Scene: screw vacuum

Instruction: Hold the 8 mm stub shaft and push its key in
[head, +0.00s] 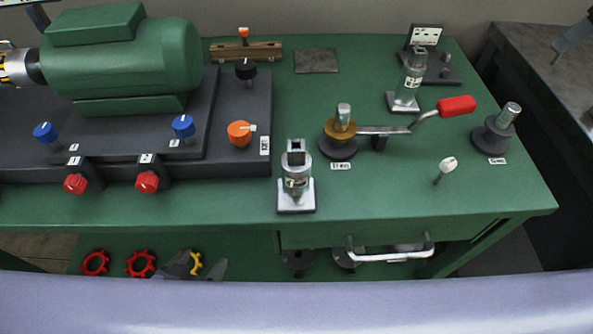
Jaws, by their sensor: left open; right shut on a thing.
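A similar one (411,78) stands further back on the right. A short metal shaft (343,113) stands in a dark round base, with a brass-coloured ring around it. Another short metal shaft (509,113) stands in a dark base (491,137) at the right. The labels are too small to read, so I cannot tell which is the 8 mm stub shaft. No key is distinguishable.
A lever with a red handle (456,106) reaches right from the ringed shaft. A green motor (125,55) on a dark base with blue, red and orange knobs fills the left. A small white-topped knob (448,164) stands front right. The bench's front middle-right is largely clear.

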